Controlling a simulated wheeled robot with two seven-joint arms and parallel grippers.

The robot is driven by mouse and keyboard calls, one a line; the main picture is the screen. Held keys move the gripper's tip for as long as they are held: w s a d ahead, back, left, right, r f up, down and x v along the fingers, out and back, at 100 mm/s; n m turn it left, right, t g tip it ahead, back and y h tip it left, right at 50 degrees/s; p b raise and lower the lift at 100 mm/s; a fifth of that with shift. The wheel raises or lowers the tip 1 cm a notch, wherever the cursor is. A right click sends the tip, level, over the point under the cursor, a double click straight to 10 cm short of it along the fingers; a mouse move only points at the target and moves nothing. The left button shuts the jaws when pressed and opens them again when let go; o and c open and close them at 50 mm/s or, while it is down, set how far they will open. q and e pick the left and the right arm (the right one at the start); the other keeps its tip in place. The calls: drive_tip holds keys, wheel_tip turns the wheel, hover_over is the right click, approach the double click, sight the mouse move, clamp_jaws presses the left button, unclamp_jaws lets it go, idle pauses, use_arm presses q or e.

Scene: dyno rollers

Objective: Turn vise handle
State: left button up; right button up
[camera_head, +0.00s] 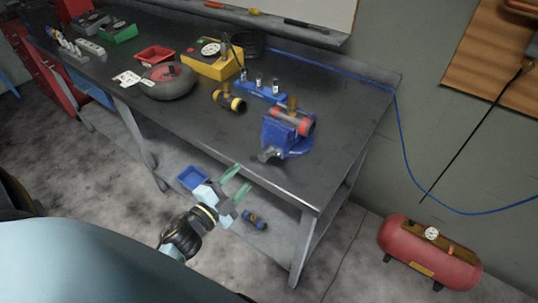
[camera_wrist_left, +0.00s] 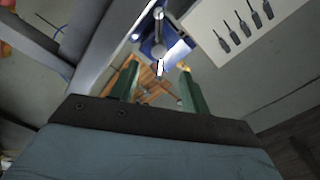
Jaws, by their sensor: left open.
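The blue vise (camera_head: 296,147) stands at the front right edge of the dark workbench (camera_head: 190,125). A red-banded cylindrical part (camera_head: 297,121) lies across its top. Its small grey handle (camera_head: 268,154) faces the bench's front edge. My left gripper (camera_head: 238,181) is open and empty, with green fingers, in front of the bench edge. It is apart from the handle, lower and to the left in the head view. In the left wrist view the vise (camera_wrist_left: 152,47) shows beyond and between the open fingers (camera_wrist_left: 159,68). My right gripper is in neither view.
A black and brass fitting (camera_head: 229,101), a blue holder (camera_head: 260,92) and a yellow box (camera_head: 212,66) sit behind the vise. The lower shelf holds a blue tray (camera_head: 192,178) and a small blue-black part (camera_head: 255,220). A red tank (camera_head: 428,255) stands on the floor at right.

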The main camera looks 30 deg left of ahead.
sight(261, 159)
use_arm(q)
drive_tip(key=w, duration=0.4)
drive_tip(key=shift+d, duration=0.2)
drive_tip(key=w, duration=0.5)
drive_tip(key=shift+w+d, duration=0.25)
drive_tip(key=shift+w, duration=0.5)
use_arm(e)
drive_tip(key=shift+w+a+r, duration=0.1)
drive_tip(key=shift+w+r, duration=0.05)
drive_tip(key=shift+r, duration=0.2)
use_arm(q)
drive_tip(key=c, duration=1)
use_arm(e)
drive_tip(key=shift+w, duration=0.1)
use_arm(q)
drive_tip(key=shift+m, duration=0.3)
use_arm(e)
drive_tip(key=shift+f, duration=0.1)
use_arm(q)
drive_tip(key=shift+m, duration=1.2)
drive_tip(key=shift+m+b, duration=0.8)
drive_tip(key=shift+m, duration=1)
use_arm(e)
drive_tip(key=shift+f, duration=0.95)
